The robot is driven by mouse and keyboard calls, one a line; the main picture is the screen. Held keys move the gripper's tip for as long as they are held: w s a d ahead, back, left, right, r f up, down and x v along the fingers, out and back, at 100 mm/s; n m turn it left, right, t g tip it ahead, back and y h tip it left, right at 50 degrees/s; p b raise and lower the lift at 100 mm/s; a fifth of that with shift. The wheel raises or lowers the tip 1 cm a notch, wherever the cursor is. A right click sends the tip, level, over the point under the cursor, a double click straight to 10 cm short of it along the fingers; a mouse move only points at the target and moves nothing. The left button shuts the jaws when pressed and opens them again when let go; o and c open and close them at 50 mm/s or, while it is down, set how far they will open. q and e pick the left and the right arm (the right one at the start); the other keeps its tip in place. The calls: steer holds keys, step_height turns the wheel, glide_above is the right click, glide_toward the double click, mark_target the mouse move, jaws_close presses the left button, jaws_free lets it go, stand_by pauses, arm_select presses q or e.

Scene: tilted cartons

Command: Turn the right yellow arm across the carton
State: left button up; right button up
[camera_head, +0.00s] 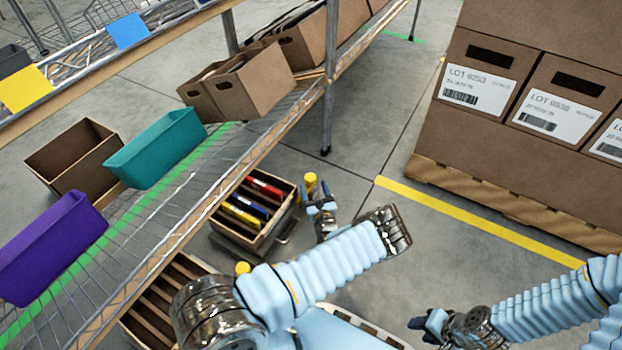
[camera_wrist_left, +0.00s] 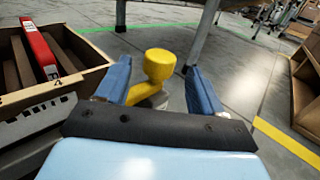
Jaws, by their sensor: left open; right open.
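The right yellow arm (camera_head: 310,183) stands at the right side of a small open carton (camera_head: 266,240) with red, blue and yellow binders in it. In the left wrist view the yellow arm (camera_wrist_left: 158,68) has a round knob on top and stands between my open fingers. My left gripper (camera_head: 321,203) is open around or just short of it; contact cannot be told. A second yellow piece (camera_head: 243,267) shows at the carton's near side, partly hidden by my left arm. My right gripper (camera_head: 425,322) is open and empty, low at the right, away from the carton.
A wire shelf (camera_head: 150,215) with purple (camera_head: 50,245) and teal (camera_head: 155,148) bins runs along the left, close to the carton. A shelf post (camera_head: 328,90) stands behind. Large labelled cartons (camera_head: 540,100) sit on a pallet at right. Floor between is clear.

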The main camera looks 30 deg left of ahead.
arm_select(q)
steer(key=v, duration=0.8)
steer(key=shift+s+d+p, duration=0.15)
steer(key=shift+s+p, duration=0.15)
steer(key=shift+p, duration=0.1)
